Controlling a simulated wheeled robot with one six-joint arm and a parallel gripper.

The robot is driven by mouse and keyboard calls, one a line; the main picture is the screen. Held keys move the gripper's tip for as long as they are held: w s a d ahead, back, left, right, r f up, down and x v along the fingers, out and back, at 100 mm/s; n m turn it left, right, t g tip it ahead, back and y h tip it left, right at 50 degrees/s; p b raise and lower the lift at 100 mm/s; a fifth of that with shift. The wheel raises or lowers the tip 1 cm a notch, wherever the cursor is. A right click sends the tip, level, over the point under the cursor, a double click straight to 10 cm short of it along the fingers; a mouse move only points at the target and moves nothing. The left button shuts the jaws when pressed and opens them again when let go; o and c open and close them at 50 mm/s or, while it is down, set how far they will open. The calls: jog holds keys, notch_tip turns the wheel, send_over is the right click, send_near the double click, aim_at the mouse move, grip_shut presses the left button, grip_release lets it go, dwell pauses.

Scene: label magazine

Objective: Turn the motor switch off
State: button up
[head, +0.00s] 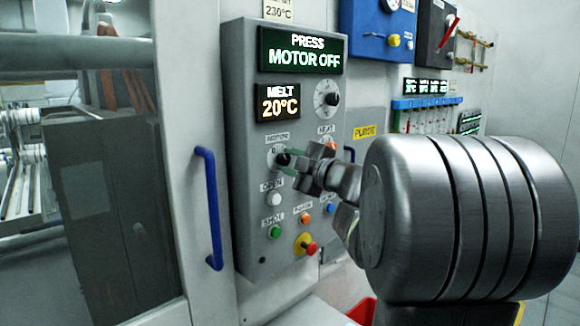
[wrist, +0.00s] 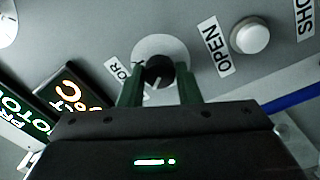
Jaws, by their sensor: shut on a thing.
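The motor switch (head: 283,159) is a small black rotary knob on a pale round plate, on the grey control panel (head: 243,200). Its label is partly readable above it. In the wrist view the knob (wrist: 159,70) sits between the two green fingers of my gripper (wrist: 160,90). In the head view my gripper (head: 290,165) reaches it from the right. The fingers are shut on the knob. A light mark shows on the knob, but its exact setting is hard to tell. The upper display (head: 303,51) reads "PRESS MOTOR OFF".
A display (head: 278,102) reads "MELT 20°C". A dial (head: 327,99) is above right of the switch. A white OPEN button (head: 274,198), a green button (head: 274,232) and a red knob (head: 309,248) lie below. A blue door handle (head: 210,208) stands at left.

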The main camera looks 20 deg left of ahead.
dwell(0.5)
jog(key=o, duration=1)
jog(key=shift+c, duration=0.2)
jog(key=v, duration=1.4)
jog(key=shift+w+a, duration=0.1)
jog(key=shift+a, duration=0.05)
jog(key=x, duration=1.3)
jog(key=shift+w+a, duration=0.1)
jog(key=shift+a, duration=0.2)
